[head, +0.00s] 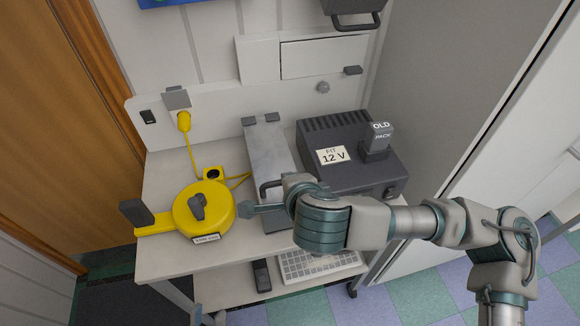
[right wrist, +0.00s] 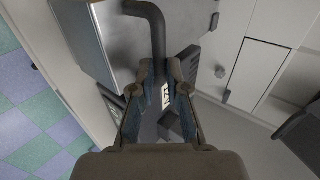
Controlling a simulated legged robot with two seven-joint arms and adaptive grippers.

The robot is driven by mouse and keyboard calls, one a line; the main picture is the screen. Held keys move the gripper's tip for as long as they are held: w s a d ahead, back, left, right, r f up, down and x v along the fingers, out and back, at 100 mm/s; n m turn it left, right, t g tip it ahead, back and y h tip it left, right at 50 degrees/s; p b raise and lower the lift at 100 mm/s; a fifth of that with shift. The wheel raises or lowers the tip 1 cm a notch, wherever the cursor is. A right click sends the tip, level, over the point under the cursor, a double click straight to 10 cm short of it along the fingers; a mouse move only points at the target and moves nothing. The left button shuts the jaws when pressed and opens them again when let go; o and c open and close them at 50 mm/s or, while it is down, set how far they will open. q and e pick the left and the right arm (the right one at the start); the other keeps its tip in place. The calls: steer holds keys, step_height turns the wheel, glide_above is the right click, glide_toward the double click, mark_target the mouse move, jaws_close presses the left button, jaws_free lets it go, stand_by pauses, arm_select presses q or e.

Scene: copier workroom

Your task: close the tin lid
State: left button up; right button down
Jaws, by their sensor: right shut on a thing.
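The tin (head: 282,222) is a long grey metal box on the bench. Its lid (head: 268,150) has two dark hinge blocks at the back and a dark bent handle (head: 266,188) at the front. How far the lid is raised is hard to tell. My right gripper (head: 287,188), on the arm from the right, is at the handle. In the right wrist view, the fingers (right wrist: 160,72) are shut on the dark handle (right wrist: 157,30), with the grey metal lid (right wrist: 105,35) beyond. The wrist hides part of the tin's front. I see no left gripper.
A yellow round reel (head: 205,208) with a cord stands left of the tin. A dark power unit (head: 345,150) marked 12 V stands close on the right, with an "OLD PACK" block (head: 378,138) on it. A keyboard (head: 315,266) lies on the lower shelf.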

steer(key=c, duration=1.4)
jaws_free()
steer(key=shift+s, duration=0.1)
steer(key=shift+c, duration=0.2)
steer(key=shift+s+r, duration=0.15)
steer(key=v, duration=1.1)
steer(key=shift+s+r, duration=0.2)
steer(key=shift+s, duration=0.05)
